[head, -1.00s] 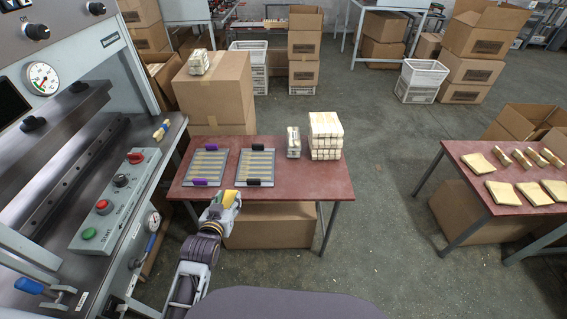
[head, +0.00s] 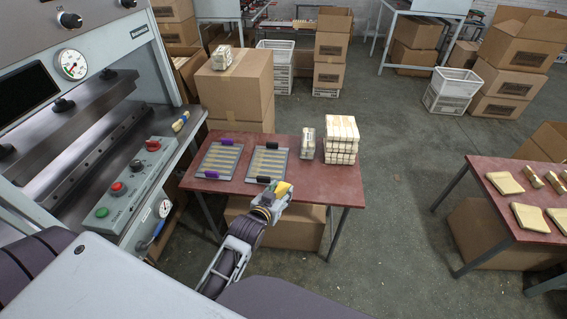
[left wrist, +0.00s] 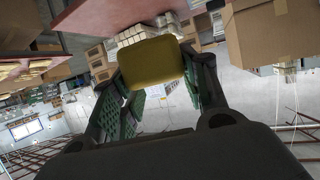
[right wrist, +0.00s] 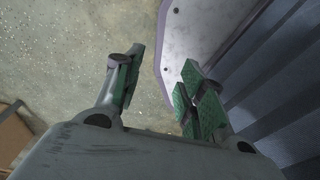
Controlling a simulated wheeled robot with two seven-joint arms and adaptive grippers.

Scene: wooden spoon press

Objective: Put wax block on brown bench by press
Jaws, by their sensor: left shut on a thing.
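The wax block (head: 283,188) is a small yellow block held in my left gripper (head: 275,195). In the left wrist view the block (left wrist: 153,62) sits between the two green-padded fingers, which are shut on it. In the head view, this gripper and block are at the front edge of the brown bench (head: 335,190), just in front of the right-hand tray. I cannot tell the height of the block above the bench. The press (head: 85,120) stands to the left of the bench. My right gripper (right wrist: 158,85) is open and empty in the right wrist view, above the floor.
Two grey trays, left (head: 219,160) and right (head: 267,163), lie on the bench. A wrapped bundle (head: 308,143) and a tall stack (head: 342,140) stand at its back right. A bare strip runs along its front right. Another table (head: 490,210) with cream pieces is at the right.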

